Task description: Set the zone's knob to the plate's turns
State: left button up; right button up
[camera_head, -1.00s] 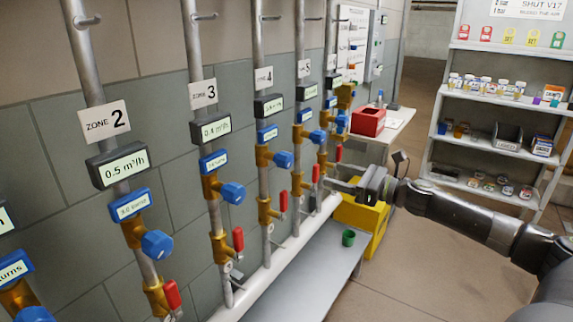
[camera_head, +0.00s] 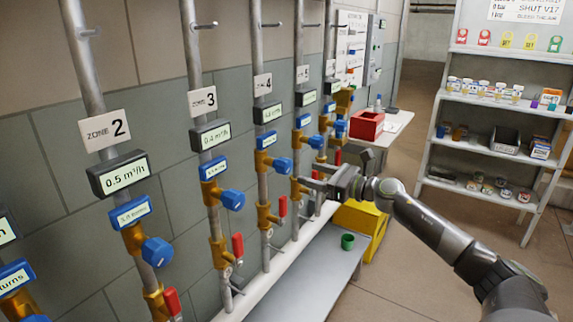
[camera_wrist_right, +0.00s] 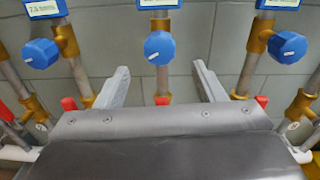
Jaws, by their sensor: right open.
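Blue valve knobs sit on brass bodies along a row of wall pipes, for instance the zone 2 knob (camera_head: 157,251), zone 3 knob (camera_head: 232,200) and zone 4 knob (camera_head: 283,165). Each pipe has a zone plate, such as the zone 2 plate (camera_head: 104,130), a flow display (camera_head: 118,175) and a blue turns display (camera_head: 131,212). My right gripper (camera_head: 308,184) is open near the pipe beyond zone 4. In the right wrist view, one blue knob (camera_wrist_right: 159,47) with a white mark lies ahead, between the open fingers (camera_wrist_right: 162,84) and apart from them. My left gripper is out of view.
Red-handled valves (camera_head: 238,246) hang below the knobs. A red bin (camera_head: 366,125) and a shelf unit (camera_head: 492,150) stand farther back.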

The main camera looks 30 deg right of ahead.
aim_at(290, 168)
pick_arm(q)
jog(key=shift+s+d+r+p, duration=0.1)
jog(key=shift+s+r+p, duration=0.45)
jog(key=shift+p, duration=0.4)
pick_arm(e)
jog(key=x, duration=0.9)
jog(key=shift+c, duration=0.4)
jog(key=shift+s, duration=0.1)
jog(key=c, duration=0.9)
